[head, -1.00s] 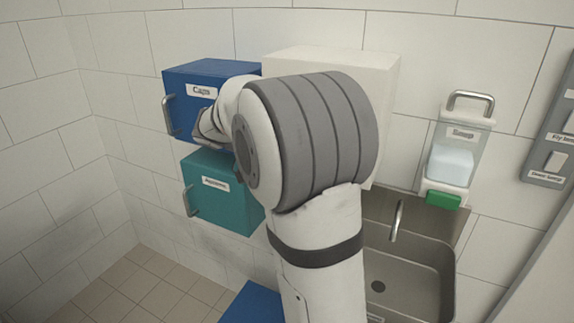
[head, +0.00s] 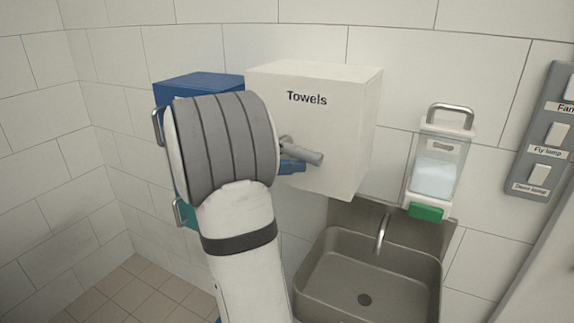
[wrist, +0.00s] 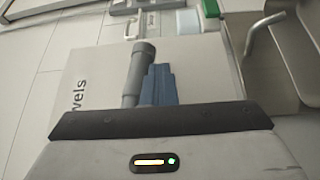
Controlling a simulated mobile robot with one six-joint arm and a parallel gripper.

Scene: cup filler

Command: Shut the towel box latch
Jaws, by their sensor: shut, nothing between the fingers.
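The white towel box (head: 325,130), marked "Towels", hangs on the tiled wall above the sink. It also shows in the wrist view (wrist: 95,75). A grey cylindrical lever (head: 303,152), apparently its latch, sticks out to the right across the box front; its left end is hidden behind my arm. In the wrist view the lever (wrist: 143,65) stands beside my fingers. My gripper (head: 303,167) has blue fingers, shut and empty, just below the lever. They also show in the wrist view (wrist: 160,68). I cannot tell whether they touch the lever.
A blue box (head: 200,84) and a mostly hidden teal box (head: 183,213) are left of the towel box. A steel sink (head: 335,285) with a tap (head: 383,233) lies below. A soap dispenser (head: 437,165) and switch panel (head: 548,135) are on the right wall.

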